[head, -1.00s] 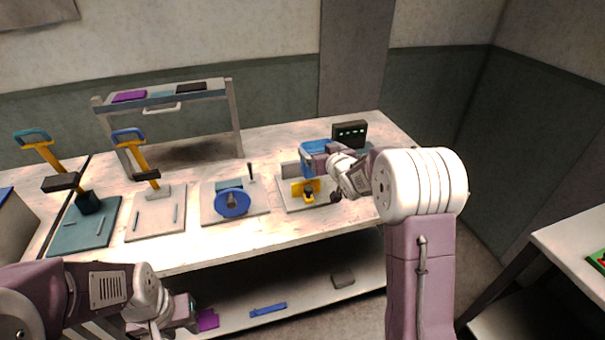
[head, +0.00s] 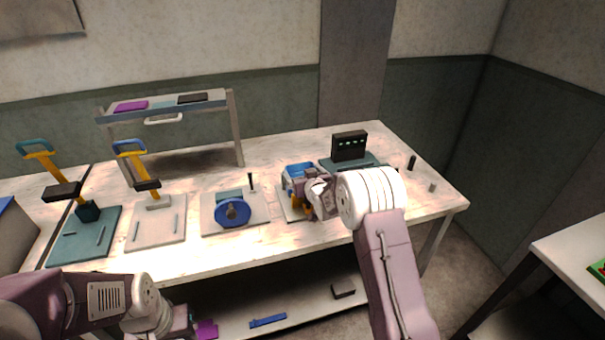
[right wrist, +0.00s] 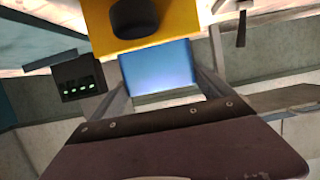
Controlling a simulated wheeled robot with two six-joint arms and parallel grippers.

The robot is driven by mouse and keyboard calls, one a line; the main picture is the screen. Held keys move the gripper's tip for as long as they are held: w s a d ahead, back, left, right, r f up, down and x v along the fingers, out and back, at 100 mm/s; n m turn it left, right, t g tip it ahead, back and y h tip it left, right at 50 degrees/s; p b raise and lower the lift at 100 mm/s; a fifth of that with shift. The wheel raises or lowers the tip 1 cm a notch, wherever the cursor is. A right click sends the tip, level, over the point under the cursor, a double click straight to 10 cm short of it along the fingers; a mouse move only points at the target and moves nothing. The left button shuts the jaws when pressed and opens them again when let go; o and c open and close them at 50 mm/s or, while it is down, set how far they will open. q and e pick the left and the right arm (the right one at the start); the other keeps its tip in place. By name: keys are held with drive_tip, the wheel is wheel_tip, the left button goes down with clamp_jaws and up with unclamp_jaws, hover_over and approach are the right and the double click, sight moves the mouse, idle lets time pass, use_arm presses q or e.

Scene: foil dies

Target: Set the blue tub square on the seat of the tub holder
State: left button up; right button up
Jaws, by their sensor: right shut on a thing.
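The blue tub (head: 297,168) is held over the tub holder, and it also shows between the fingers in the right wrist view (right wrist: 158,68). My right gripper (head: 305,178) is shut on the tub. The tub holder (head: 286,210) is a pale plate with a yellow part, mostly hidden behind my gripper. Its yellow part (right wrist: 185,22) with a black knob lies close to the tub in the right wrist view. The seat is hidden, so I cannot tell whether the tub touches it. My left gripper (head: 182,320) is low at the bottom left, its jaws unclear.
A station with a blue wheel (head: 233,213) stands left of the holder. A black box with green lights (head: 349,145) stands behind it to the right. Two lever stations and a grey rack (head: 237,130) are further left. The table's right end is mostly clear.

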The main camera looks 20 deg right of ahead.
drive_tip(key=shift+s+f+b, duration=0.1)
drive_tip(key=shift+f+b, duration=0.1)
drive_tip(key=shift+b, duration=0.1)
drive_tip(key=o, duration=1.5)
drive_tip(key=v, duration=1.2)
drive_tip(key=shift+r+b, duration=0.25)
drive_tip(key=shift+b, duration=0.1)
drive_tip(key=s+a+f+g, duration=0.1)
drive_tip(key=s+f+g, duration=0.2)
drive_tip(key=s, duration=0.6)
drive_tip(key=s+f+g, duration=0.4)
drive_tip(key=s+g, duration=0.2)
drive_tip(key=s, duration=0.4)
drive_tip(key=s+a+f+g+p, duration=0.1)
drive_tip(key=s+f+g, duration=0.2)
drive_tip(key=s, duration=0.7)
drive_tip(key=shift+a+f+m+g, duration=0.3)
drive_tip(key=shift+f+g, duration=0.1)
drive_tip(key=shift+g, duration=0.3)
